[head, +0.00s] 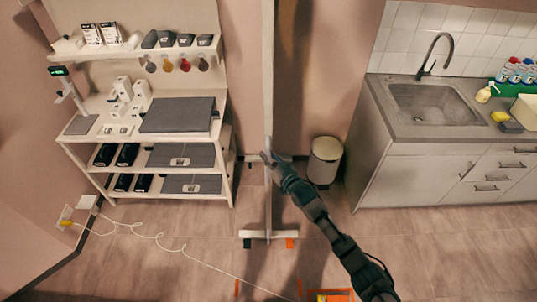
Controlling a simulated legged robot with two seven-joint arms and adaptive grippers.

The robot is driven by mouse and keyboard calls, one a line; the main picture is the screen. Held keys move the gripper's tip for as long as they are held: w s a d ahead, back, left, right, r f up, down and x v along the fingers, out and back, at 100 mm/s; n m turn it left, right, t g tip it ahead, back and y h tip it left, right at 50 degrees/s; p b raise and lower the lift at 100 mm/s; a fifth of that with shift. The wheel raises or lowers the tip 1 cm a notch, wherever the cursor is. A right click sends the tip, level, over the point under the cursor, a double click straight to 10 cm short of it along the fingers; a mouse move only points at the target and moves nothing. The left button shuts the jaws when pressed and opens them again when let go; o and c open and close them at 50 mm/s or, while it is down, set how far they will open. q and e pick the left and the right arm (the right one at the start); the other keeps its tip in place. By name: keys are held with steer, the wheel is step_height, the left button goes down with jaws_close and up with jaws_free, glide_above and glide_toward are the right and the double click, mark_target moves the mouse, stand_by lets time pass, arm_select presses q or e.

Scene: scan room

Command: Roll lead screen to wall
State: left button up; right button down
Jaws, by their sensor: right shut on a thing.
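The lead screen (268,100) stands upright and shows nearly edge-on as a tall, pale, narrow upright in the middle of the head view. Its top runs out of the picture. Its pale foot bar (258,234) is low on the floor, with a dark caster at the left end and an orange piece at the right end. My right gripper (268,158) is shut on the screen's edge at about mid-height, its arm reaching in from the lower right. The fingertips are small, and the exact grip is hard to make out. My left gripper is out of view.
A shelf unit (225,170) with boxes and dark pads stands left. A white bin (324,160) stands just right of the screen, near the wall. A sink counter (385,120) is at right. A white cable (160,243) crosses the floor at left. Orange markings (340,292) lie in front.

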steer(key=shift+d, duration=0.1)
steer(key=c, duration=1.3)
jaws_free()
steer(key=shift+o, duration=1.2)
steer(key=shift+w, duration=0.2)
steer(key=shift+w+f, duration=0.15)
steer(key=v, duration=1.2)
steer(key=shift+f, duration=0.1)
